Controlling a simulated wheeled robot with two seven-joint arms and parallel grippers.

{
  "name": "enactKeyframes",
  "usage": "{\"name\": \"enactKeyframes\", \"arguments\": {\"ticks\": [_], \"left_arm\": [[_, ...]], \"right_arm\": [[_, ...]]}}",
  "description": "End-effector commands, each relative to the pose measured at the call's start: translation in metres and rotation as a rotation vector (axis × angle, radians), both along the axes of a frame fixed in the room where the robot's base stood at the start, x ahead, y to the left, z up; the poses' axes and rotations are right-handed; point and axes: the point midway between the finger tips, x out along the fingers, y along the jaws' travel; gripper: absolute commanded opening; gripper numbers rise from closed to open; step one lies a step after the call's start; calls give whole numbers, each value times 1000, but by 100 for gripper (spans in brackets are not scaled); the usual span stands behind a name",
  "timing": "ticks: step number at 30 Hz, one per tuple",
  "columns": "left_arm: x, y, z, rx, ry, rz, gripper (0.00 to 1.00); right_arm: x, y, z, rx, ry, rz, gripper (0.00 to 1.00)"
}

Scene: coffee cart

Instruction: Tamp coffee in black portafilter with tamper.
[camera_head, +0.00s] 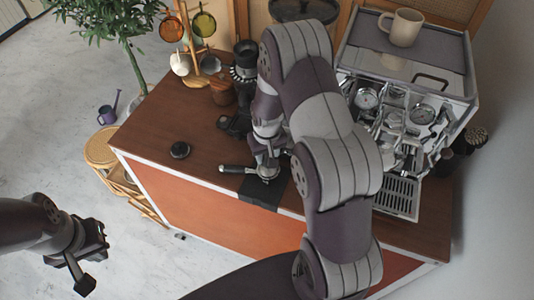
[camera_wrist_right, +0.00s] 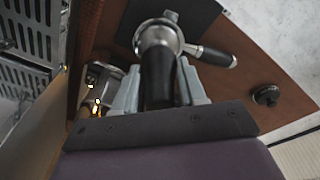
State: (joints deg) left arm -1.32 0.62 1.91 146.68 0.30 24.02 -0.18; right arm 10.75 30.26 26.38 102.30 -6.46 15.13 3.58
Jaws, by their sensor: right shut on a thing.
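My right gripper (camera_head: 267,158) points down at the counter and is shut on the tamper's black handle (camera_wrist_right: 157,78), with a finger on each side. The black portafilter lies by the counter's front edge, its handle (camera_head: 236,169) pointing left in the head view; in the right wrist view the handle (camera_wrist_right: 214,56) points right. The tamper is over the portafilter's metal basket (camera_wrist_right: 160,32). The gripper and tamper hide the inside, so I cannot tell whether the tamper touches the coffee. My left gripper (camera_head: 88,259) is open and empty, off the counter at lower left.
A black mat (camera_head: 262,196) lies under the portafilter. A small black round object (camera_head: 180,150) sits to its left. The espresso machine (camera_head: 410,85) stands at the right with a cup (camera_head: 400,27) on top. A grinder (camera_head: 244,62) and cup rack (camera_head: 196,55) stand behind.

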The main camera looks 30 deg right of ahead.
Motion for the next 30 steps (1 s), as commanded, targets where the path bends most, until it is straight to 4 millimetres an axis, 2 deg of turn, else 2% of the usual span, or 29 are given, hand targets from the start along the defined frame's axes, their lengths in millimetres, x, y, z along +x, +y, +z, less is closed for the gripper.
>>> {"name": "enactKeyframes", "arguments": {"ticks": [8, 30], "left_arm": [[0, 0, 0, 0, 0, 0, 0], [0, 0, 25, 0, 0, 0, 0]], "right_arm": [[-4, 1, -3, 3, 11, 0, 4], [-1, 0, 29, 0, 3, 0, 4]]}}
